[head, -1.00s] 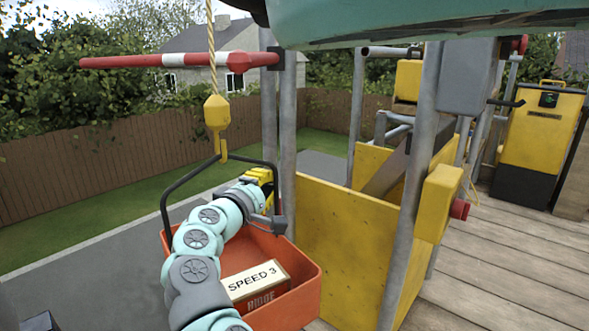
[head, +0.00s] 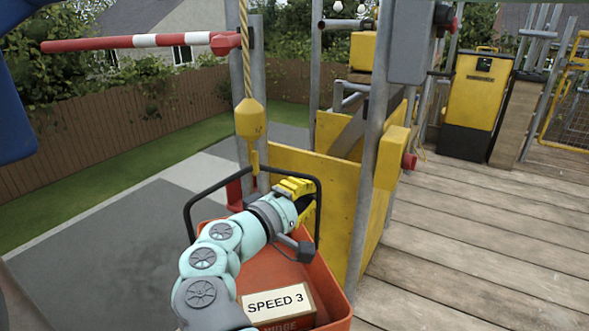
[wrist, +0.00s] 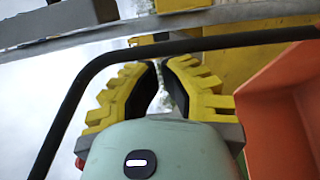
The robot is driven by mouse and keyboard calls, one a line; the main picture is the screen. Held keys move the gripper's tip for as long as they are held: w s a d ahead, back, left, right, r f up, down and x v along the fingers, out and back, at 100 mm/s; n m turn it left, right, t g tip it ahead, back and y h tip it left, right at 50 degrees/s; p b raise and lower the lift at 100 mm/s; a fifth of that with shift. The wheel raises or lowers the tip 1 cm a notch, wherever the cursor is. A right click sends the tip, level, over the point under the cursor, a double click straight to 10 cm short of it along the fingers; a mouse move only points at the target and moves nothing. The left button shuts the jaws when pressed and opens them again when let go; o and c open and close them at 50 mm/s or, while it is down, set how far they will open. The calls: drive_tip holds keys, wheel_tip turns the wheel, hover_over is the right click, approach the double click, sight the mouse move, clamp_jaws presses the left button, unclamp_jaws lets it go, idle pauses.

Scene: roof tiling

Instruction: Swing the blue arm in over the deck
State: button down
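An orange tub (head: 335,290) hangs by its black bail (head: 215,193) from a yellow hook block (head: 250,120) on a rope (head: 244,50). The rope's top is out of view. A brick-red item labelled "SPEED 3" (head: 276,302) lies in the tub. A dark blue part (head: 14,110) shows at the left edge of the head view; I cannot tell whether it is the blue arm. My gripper (head: 305,204) is at the bail's upper right. In the wrist view my gripper (wrist: 159,64) shows a narrow gap between its yellow fingers, with the bail (wrist: 200,43) across their tips.
A yellow panel (head: 300,180) and grey post (head: 368,170) stand right of the tub. The plank deck (head: 480,240) beyond is largely clear. A red-and-white pole (head: 145,42) crosses the upper left. A yellow-and-black cabinet (head: 470,95) stands at the back.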

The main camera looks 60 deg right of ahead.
drive_tip(key=shift+s+a+r+m+g, duration=0.2)
drive_tip(key=shift+s+a+m+g, duration=0.15)
drive_tip(key=shift+s, duration=0.4)
